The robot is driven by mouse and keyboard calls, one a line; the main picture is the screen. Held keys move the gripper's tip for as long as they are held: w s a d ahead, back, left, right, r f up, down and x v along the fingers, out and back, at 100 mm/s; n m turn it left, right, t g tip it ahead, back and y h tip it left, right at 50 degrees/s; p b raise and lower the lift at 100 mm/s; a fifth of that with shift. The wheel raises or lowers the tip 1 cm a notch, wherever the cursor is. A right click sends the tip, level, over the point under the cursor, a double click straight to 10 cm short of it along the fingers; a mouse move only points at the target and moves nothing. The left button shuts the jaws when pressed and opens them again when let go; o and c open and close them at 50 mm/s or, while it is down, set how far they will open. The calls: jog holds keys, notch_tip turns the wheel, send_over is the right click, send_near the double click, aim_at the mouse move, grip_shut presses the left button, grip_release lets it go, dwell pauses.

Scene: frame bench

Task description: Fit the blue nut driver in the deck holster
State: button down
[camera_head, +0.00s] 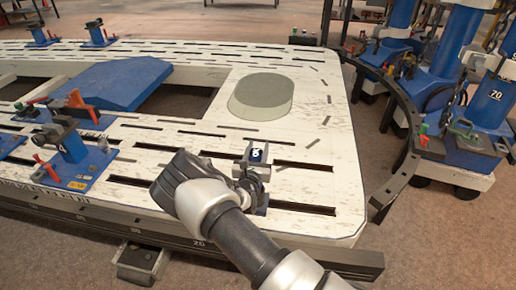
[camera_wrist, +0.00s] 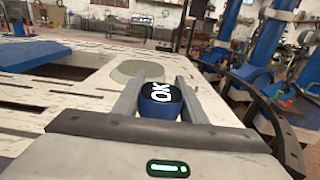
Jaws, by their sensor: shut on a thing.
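The blue nut driver shows in the wrist view (camera_wrist: 160,101) as a blue body with a black end marked in white. My gripper (camera_wrist: 162,92) has its two grey fingers closed along both sides of it. In the head view the driver's dark marked end (camera_head: 258,153) shows between the grey fingers, above the near right part of the deck. A small blue part (camera_head: 262,208) shows low beneath the fingers; I cannot tell whether it belongs to the deck holster. The driver's lower end is hidden, so I cannot tell whether it is in the holster.
The pale slotted deck (camera_head: 310,205) has a raised grey-green oval pad (camera_head: 262,95) beyond my gripper. Blue clamp fixtures (camera_head: 75,160) stand at the left, near a blue sloped plate (camera_head: 125,84). A dark curved rail (camera_head: 400,100) and blue columns stand at the right.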

jog(key=shift+f+b, duration=1.6)
jog(key=shift+f, duration=1.05)
jog(key=c, duration=1.2)
grip_release()
jog(key=shift+o, duration=0.9)
jog(key=shift+f, duration=0.2)
jog(key=s+a+p, duration=0.3)
jog(key=s+p, duration=0.1)
jog(key=s, duration=1.3)
jog(key=shift+a, duration=0.15)
jog(key=shift+r, duration=0.15)
